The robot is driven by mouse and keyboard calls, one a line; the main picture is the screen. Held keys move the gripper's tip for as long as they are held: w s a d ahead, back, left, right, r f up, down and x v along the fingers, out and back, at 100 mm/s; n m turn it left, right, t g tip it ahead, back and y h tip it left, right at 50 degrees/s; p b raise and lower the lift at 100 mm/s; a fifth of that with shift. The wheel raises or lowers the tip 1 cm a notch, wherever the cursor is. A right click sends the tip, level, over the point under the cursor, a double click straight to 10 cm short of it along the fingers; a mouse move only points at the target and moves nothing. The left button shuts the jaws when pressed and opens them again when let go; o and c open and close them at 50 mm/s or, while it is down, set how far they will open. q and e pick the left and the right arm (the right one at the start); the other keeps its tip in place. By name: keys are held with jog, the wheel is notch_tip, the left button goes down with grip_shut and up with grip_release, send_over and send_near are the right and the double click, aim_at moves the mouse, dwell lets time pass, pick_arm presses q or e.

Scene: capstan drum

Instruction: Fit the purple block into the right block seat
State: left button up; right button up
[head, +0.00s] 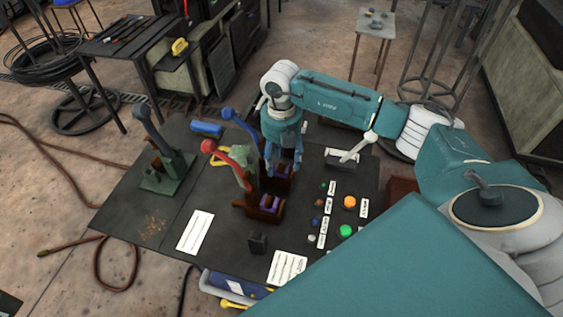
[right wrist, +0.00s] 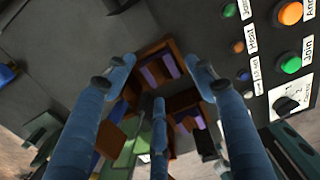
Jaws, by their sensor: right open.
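Two brown wooden block seats show on the dark table. The nearer seat (head: 250,211) has a purple piece (head: 269,203) in it. The farther seat (head: 282,187), a little to the right, also shows purple, partly hidden by my right gripper (head: 285,165). That gripper points down just over the farther seat. In the right wrist view its spread fingers (right wrist: 160,75) are open, with nothing visibly held. Between and behind them are a seat with purple bars (right wrist: 155,73) and another with purple pieces (right wrist: 194,121). Whether any finger touches a block is unclear. My left gripper is out of view.
Levers with a red knob (head: 208,146) and a blue knob (head: 228,113) rise left of the gripper. A green lever base (head: 168,175) stands at the left. Labelled buttons, including an orange one (head: 349,202), lie to the right.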

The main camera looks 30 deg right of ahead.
notch_tip(320, 180, up, 11)
dwell(0.3)
jog(key=shift+f, duration=0.1)
